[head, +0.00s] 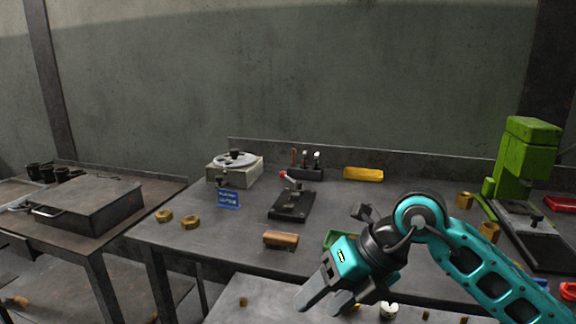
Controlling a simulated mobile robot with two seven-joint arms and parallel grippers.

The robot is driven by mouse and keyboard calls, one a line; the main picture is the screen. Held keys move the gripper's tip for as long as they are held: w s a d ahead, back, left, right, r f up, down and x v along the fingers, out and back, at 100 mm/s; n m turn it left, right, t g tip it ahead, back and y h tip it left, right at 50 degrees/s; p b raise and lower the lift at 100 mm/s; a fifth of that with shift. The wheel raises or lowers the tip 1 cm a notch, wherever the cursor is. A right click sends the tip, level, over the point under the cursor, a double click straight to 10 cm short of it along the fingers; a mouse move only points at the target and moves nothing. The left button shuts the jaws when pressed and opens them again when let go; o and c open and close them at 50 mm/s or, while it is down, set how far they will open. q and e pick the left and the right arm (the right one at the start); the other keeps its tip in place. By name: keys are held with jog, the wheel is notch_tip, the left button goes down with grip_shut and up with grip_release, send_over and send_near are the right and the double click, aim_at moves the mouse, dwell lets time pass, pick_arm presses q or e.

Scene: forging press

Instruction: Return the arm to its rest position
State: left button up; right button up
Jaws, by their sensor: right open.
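My right arm comes in from the lower right with teal links. My right gripper (326,298) is open, with its grey fingers pointing down and to the left. It hangs in front of the table's near edge, and I see nothing between its fingers. Behind it stands the grey table (225,255). A wooden block (281,239) lies on the table just left of and beyond the gripper. A green object (333,238) is partly hidden behind the gripper. My left gripper is not in view.
A green press (526,160) stands at the right. A small lever tool (292,202), a boxy device with a disc (235,168), a yellow tray (363,174), a blue sign (229,199) and brass nuts (190,222) occupy the table. A dark metal box (88,205) sits on the left table.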

jog(key=s+a+r+m+g+y+p, duration=0.1)
jog(key=s+a+r+g+y, duration=0.15)
jog(key=s+a+y, duration=0.5)
jog(key=w+d+r+m+t+y+p, duration=0.1)
jog(key=w+d+r+m+t+y, duration=0.15)
jog(key=m+t, duration=0.3)
jog(key=w+d+r+m+t+y, duration=0.1)
jog(key=w+m+t+y, duration=0.1)
jog(key=m+t+y, duration=0.3)
jog(key=w+d+f+m+t+h+p, duration=0.1)
jog(key=w+d+f+m+t+h, duration=0.1)
jog(key=d+f+m+t+h, duration=1.05)
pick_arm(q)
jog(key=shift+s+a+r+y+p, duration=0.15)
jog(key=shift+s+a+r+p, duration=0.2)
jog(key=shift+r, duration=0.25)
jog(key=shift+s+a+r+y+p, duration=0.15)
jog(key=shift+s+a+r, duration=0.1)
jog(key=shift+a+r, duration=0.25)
pick_arm(e)
jog(key=s+d+f+m+g+h, duration=0.1)
jog(key=s+f+m+g+h, duration=0.2)
jog(key=s+f+m+g, duration=0.2)
jog(key=s+d+f+m+g+h, duration=0.2)
jog(key=s+f+m+g+h, duration=0.2)
jog(key=s+f+m, duration=0.3)
notch_tip(320, 180, down, 5)
jog(key=shift+s+d+r+m+g, duration=0.2)
jog(key=shift+s+d+m+g, duration=0.1)
jog(key=shift+g, duration=0.55)
